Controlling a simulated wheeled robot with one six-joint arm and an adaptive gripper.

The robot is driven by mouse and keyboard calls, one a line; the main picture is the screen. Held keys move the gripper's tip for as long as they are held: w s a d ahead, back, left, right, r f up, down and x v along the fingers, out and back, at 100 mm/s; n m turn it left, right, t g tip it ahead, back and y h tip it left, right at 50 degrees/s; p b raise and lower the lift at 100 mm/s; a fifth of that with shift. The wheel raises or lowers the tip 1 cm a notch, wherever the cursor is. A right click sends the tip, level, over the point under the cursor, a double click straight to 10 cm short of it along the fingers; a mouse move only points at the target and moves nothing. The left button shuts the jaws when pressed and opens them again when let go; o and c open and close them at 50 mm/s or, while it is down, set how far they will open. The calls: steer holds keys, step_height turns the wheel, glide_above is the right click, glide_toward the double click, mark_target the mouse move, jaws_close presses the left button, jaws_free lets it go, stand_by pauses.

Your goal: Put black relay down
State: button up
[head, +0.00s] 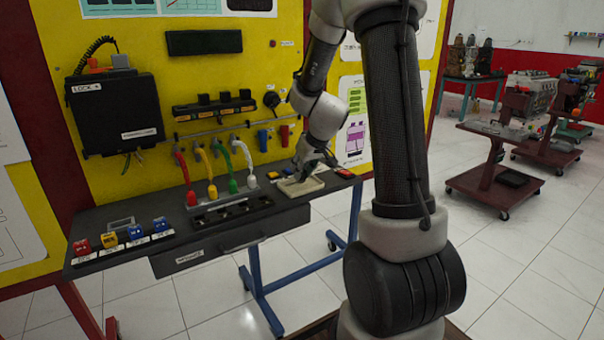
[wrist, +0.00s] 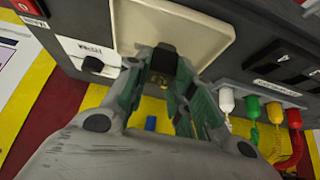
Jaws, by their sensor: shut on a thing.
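My gripper (wrist: 165,80) is shut on the black relay (wrist: 163,60), a small dark block between its fingertips in the wrist view. Brass-coloured pins seem to show under it. Behind the relay in that view is a shallow cream tray (wrist: 195,22). In the head view my gripper (head: 305,174) is low over the same tray (head: 298,190) at the right end of the grey bench. The relay is too small and dark to make out there. I cannot tell whether it touches the tray.
Red, yellow and blue relays (head: 135,232) stand along the bench's left front. A black socket strip (head: 232,210) and a rack with red, yellow, green and white coiled leads (head: 232,187) are left of the tray. The yellow panel (head: 150,50) rises behind.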

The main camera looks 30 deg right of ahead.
steer(key=shift+f, duration=0.65)
steer(key=o, duration=0.9)
steer(key=shift+f, duration=0.1)
steer(key=v, duration=1.2)
steer(key=s+a+r, duration=0.2)
steer(key=s, duration=0.6)
steer(key=s+a+r+g, duration=0.1)
steer(key=s+a+r, duration=0.1)
steer(key=s, duration=0.6)
steer(key=s+a+r+g, duration=0.1)
steer(key=s+a+r, duration=0.1)
steer(key=s, duration=0.6)
steer(key=shift+a, duration=0.7)
steer(key=shift+r, duration=0.1)
